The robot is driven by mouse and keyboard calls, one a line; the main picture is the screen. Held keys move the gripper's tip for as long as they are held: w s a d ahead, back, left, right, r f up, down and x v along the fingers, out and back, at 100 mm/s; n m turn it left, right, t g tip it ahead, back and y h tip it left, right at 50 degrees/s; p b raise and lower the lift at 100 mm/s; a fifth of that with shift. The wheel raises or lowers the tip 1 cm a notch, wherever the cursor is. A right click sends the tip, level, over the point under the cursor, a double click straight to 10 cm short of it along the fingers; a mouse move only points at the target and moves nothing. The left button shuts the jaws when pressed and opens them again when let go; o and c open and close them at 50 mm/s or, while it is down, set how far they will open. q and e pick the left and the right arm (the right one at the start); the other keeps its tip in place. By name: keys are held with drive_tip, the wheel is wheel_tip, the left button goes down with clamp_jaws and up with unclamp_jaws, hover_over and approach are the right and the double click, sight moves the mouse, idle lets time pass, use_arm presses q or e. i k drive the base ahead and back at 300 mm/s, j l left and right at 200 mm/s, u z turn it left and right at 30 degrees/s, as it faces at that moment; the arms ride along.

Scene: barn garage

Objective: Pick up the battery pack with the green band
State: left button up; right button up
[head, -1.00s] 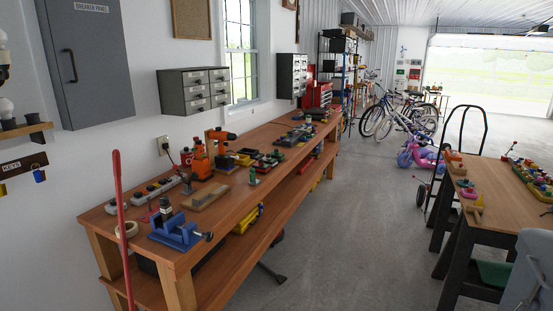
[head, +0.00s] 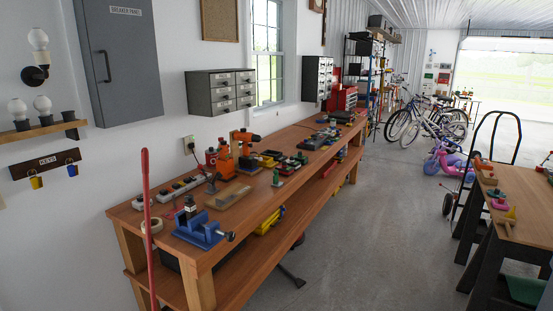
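I cannot clearly make out a battery pack with a green band at this size. On the long wooden workbench (head: 255,205) a small green and dark item (head: 277,179) stands upright near the front edge; I cannot tell what it is. Several small dark, yellow, red and green items lie behind it, too small to tell apart. An orange drill (head: 246,140) stands among them at the back. Neither of my grippers is in view.
A blue vise (head: 203,229) sits at the near end of the bench, and a red pole (head: 149,230) stands before it. A second table (head: 525,228) and a hand truck (head: 491,150) are at right. The concrete floor (head: 350,240) between is clear.

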sight(299, 157)
drive_tip(key=i+l+z, duration=0.1)
drive_tip(key=i+z, duration=0.35)
drive_tip(key=i, duration=1.45)
drive_tip(key=i+u, duration=0.3)
drive_tip(key=i+l+u, duration=0.3)
drive_tip(key=i, duration=0.2)
drive_tip(key=i+l+u, duration=0.15)
drive_tip(key=i+u, duration=0.2)
drive_tip(key=i+l+u, duration=0.2)
drive_tip(key=u, duration=0.2)
drive_tip(key=i+l+u, duration=0.2)
drive_tip(key=u, duration=0.2)
drive_tip(key=i+l+u, duration=0.15)
drive_tip(key=l+u, duration=0.25)
